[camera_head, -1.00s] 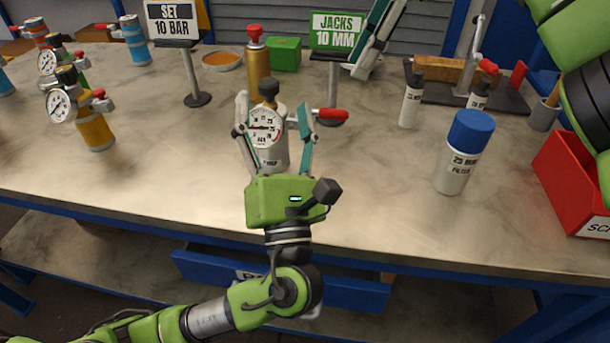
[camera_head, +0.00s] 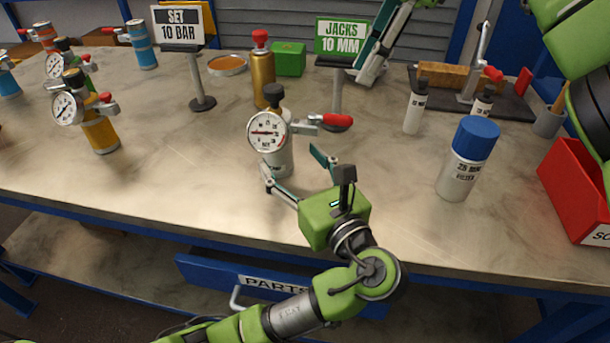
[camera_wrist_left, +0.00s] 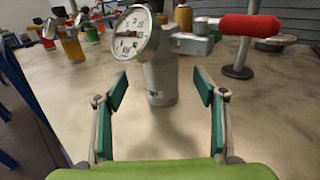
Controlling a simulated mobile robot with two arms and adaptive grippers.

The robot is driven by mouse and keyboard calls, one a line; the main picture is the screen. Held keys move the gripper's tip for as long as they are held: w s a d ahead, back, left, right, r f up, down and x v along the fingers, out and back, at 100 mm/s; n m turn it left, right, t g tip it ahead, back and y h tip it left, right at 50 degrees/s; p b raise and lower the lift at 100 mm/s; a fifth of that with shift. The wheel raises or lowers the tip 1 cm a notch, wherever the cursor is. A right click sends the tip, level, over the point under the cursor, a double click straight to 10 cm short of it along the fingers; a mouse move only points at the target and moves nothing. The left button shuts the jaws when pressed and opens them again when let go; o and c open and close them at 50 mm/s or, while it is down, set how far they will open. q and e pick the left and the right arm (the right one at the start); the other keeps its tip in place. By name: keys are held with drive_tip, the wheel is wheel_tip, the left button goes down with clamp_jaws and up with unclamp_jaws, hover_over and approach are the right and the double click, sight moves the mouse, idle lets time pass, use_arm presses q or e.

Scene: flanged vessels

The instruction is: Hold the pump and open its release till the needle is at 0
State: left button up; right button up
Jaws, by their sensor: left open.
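The pump (camera_head: 277,160) stands upright on the bench, a pale metal cylinder with a black knob, a round white gauge (camera_head: 267,132) and a red-handled lever (camera_head: 336,120). The gauge's red needle points left; its reading is too small to tell. My left gripper (camera_head: 290,160) is open and empty, to the front right of the pump in the head view. In the left wrist view the pump (camera_wrist_left: 161,80) stands upright ahead, beyond the open fingers. My right gripper (camera_head: 384,42) shows partly at the top; its opening is unclear.
Other gauge vessels stand at the left, one of them orange (camera_head: 101,135). A gold bottle (camera_head: 262,80) and sign stands are behind the pump. A blue-capped filter can (camera_head: 463,170) and a red bin (camera_head: 578,190) are at right. The bench front is clear.

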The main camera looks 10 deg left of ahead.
use_arm(q)
drive_tip(key=x, duration=0.8)
drive_tip(key=c, duration=1.6)
